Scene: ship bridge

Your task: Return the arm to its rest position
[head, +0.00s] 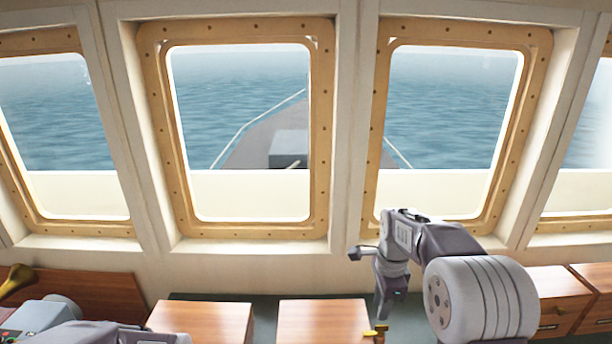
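My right arm comes in from the lower right, bends at a large ribbed grey joint and reaches left in front of the windows. Its gripper (383,312) points down above the console, just above a small brass fitting (376,332). Its fingers show almost edge-on as one narrow shape, so the gap between them cannot be judged. I see nothing held in it. A grey part of my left arm shows at the bottom left edge; its gripper is out of view.
Wooden boxes or panels (322,320) (203,320) stand on the dark green console top (264,318). Wooden drawers (560,300) are at the right. A brass lever (16,281) and a blue-grey control unit (36,317) are at the left. Framed windows (321,130) rise behind.

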